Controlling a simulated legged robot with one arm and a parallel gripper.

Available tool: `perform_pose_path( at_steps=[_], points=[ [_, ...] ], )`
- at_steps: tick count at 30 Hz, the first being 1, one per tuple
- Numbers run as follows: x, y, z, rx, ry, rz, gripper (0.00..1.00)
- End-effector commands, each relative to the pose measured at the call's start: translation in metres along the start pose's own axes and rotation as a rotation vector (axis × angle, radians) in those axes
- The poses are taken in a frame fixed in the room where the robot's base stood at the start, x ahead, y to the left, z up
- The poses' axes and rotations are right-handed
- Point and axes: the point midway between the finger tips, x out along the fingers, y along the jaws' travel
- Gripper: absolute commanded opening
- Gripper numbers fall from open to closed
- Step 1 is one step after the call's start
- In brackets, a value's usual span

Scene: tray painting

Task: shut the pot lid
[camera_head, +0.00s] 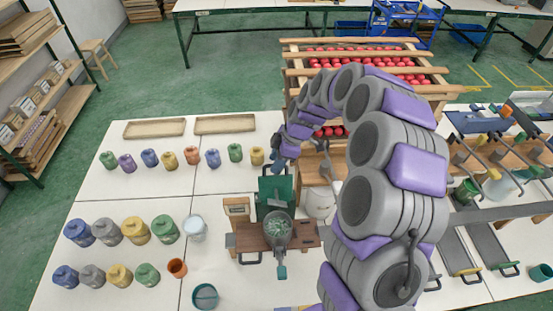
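A grey round pot (278,233) with green bits inside stands open on a wooden stand (248,238) at the middle of the table. A dark green square plate (268,188) stands raised just behind the pot; it looks like the lid, tilted open, but I cannot be sure. My purple and grey arm rises from the lower right and curves over to the left. My gripper (280,163) is at its end, above and behind the green plate. It is small here, and I cannot tell whether its fingers are open or touch anything.
A white pot (320,203) stands close to the right of the stand. Rows of coloured jars (137,230) fill the left of the table, with a teal cup (205,296) in front. A rack of red items (370,60) stands behind. Trays (490,245) lie at right.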

Motion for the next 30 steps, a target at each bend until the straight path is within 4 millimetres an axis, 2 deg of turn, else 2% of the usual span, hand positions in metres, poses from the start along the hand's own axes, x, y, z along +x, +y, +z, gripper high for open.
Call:
perform_pose_path(
  at_steps=[8,21,30],
  points=[
    [0.0016,-0.0002,0.0004,0.001,0.001,-0.001,0.39],
    [0.0017,0.0001,0.0001,0.001,0.000,-0.001,0.00],
    [0.0016,0.0007,0.0001,0.001,0.001,0.000,0.00]
  ],
)
